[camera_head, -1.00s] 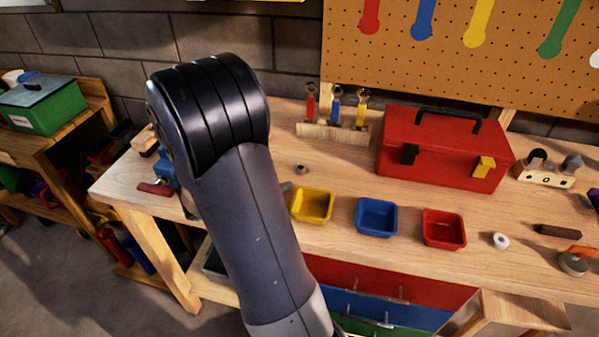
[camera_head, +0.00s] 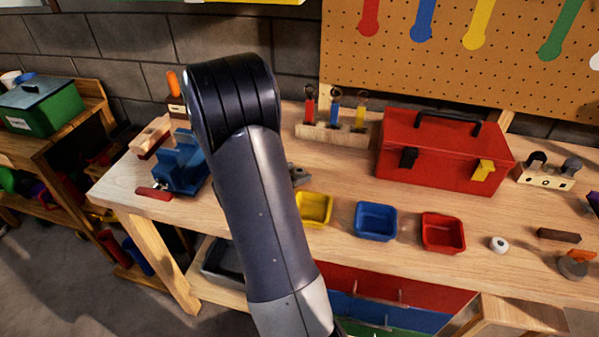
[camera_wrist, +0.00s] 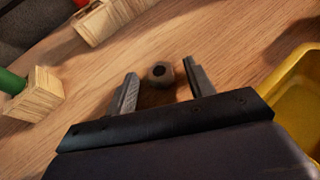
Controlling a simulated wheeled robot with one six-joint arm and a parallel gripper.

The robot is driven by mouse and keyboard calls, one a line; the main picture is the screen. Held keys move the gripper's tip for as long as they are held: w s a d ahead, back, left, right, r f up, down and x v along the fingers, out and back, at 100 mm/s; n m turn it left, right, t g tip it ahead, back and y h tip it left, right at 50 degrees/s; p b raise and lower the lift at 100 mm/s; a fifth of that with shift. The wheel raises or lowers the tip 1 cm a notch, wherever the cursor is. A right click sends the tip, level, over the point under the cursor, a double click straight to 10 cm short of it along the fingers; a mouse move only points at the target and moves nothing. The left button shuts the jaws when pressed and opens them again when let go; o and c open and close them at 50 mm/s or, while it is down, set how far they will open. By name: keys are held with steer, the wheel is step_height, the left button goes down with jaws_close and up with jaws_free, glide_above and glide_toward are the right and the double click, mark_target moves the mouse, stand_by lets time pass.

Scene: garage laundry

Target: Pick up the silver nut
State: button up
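The silver nut (camera_wrist: 160,74) is a small grey-brown ring with a dark hole, lying on the wooden bench. In the wrist view it lies between the tips of my gripper (camera_wrist: 161,69). The two fingers are apart, one on each side of the nut, with gaps showing, so it is not clamped. In the head view my arm covers most of the gripper. Only a small grey part shows right of the arm, behind the yellow bin, and I cannot clearly make out the nut there.
A yellow bin (camera_head: 314,208) is close on the right; blue (camera_head: 376,222) and red (camera_head: 443,233) bins follow. A red toolbox (camera_head: 440,150) and a screwdriver rack (camera_head: 332,133) stand behind. A blue vise (camera_head: 180,166) is left of my arm. Wooden blocks show in the wrist view (camera_wrist: 40,95).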

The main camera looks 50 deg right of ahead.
steer(key=c, duration=1)
steer(key=shift+r, duration=0.15)
